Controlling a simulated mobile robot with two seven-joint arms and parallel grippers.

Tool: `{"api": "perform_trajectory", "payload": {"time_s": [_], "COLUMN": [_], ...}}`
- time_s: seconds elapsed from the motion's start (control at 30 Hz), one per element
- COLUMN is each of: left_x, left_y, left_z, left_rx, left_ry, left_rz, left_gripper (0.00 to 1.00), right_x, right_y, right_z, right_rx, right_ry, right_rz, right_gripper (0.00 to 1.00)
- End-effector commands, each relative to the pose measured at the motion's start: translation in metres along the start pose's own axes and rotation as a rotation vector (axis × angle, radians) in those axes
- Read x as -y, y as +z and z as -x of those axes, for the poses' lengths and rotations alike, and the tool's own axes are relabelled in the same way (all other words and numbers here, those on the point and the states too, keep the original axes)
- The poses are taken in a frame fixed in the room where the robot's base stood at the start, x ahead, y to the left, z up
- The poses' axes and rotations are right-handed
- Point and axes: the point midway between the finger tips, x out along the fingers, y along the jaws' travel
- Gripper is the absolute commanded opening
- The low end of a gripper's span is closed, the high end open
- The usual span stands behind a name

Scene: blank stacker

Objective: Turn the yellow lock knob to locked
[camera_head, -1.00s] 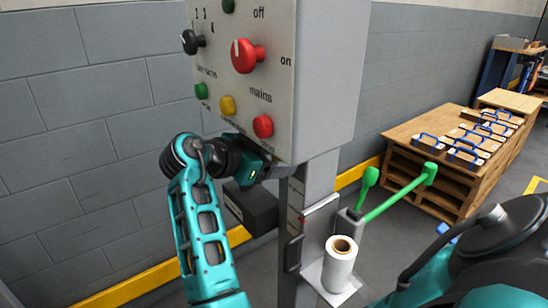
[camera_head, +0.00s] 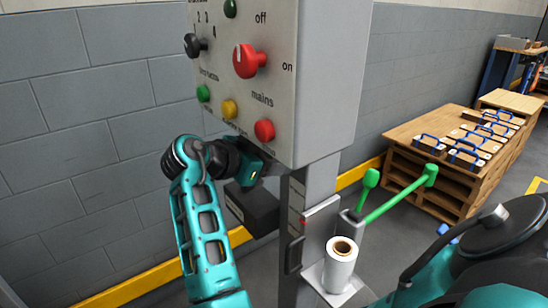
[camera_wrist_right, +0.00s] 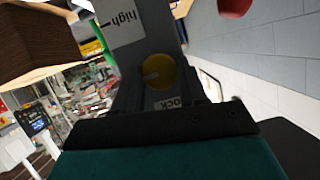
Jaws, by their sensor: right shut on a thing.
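The yellow lock knob (camera_wrist_right: 158,72) shows in the right wrist view as a round knob with a pale mark, on a grey post above a label reading "ock". My right gripper (camera_wrist_right: 160,92) is close up against it and shut on it; the finger contact is dark and partly hidden. In the head view my left arm comes in from the left, and its dark hand (camera_head: 252,205) is beside the grey column (camera_head: 290,230). The fingertips of my left gripper are hidden. The lock knob cannot be made out in the head view.
A control box (camera_head: 330,80) with a red knob (camera_head: 248,62) and coloured buttons is above the column. A white roll (camera_head: 341,262) and a green lever (camera_head: 400,193) are to the right. A plain block wall (camera_head: 80,110) is at left.

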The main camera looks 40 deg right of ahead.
Motion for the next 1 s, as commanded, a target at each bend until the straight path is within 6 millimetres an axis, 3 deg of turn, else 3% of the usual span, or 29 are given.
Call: {"api": "perform_trajectory", "payload": {"time_s": [0.57,1.0], "left_x": [-0.002,0.014], "left_y": [-0.054,-0.049], "left_z": [0.035,0.049], "left_rx": [-0.012,0.009], "left_ry": [-0.004,-0.046], "left_rz": [0.006,-0.008], "left_gripper": [0.34,0.34], "right_x": [0.005,0.007], "right_y": [-0.004,-0.001], "right_z": [0.001,-0.001], "right_rx": [-0.002,-0.003], "right_ry": [0.182,0.344], "right_rz": [0.434,0.820], "right_gripper": [0.11,0.11]}}
